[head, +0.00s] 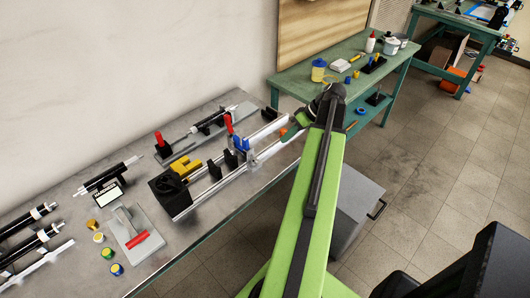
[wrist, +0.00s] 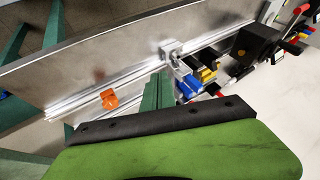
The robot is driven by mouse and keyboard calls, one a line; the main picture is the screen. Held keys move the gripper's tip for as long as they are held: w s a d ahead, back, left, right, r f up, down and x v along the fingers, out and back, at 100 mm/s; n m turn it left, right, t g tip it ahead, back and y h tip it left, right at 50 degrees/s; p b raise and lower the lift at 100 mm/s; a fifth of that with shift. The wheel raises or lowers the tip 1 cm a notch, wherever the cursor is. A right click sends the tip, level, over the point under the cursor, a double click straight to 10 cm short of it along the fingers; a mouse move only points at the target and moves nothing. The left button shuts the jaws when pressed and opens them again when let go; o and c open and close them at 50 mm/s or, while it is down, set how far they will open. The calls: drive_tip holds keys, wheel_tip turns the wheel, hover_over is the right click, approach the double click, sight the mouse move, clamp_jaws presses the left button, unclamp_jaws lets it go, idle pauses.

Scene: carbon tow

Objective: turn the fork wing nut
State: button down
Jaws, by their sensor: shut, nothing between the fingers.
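An orange knob-like part (wrist: 108,99) sits on the silver rail (wrist: 85,115) in the wrist view; it may be the fork wing nut, but its wings are too small to make out. In the head view a small orange spot (head: 283,132) shows on the rail beside my gripper (head: 297,125). My gripper is shut and empty. In the wrist view its green fingers (wrist: 157,92) are over the rail, to the right of the orange part and apart from it. A silver clamp block (wrist: 171,48) lies beyond the fingertips.
Black rollers and small jars stand left.

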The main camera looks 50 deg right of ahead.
sight(253, 161)
drive_tip(key=b+x, duration=0.8)
drive_tip(key=x, duration=0.2)
drive_tip(key=shift+f, duration=0.45)
drive_tip(key=a, duration=0.1)
drive_tip(key=a+r, duration=0.1)
drive_tip(key=shift+w+a+p, duration=0.15)
drive_tip(key=shift+a+p, duration=0.15)
drive_tip(key=shift+a, duration=0.05)
drive_tip(key=shift+w+a, duration=0.15)
drive_tip(key=shift+a, duration=0.4)
drive_tip(key=shift+d, duration=0.1)
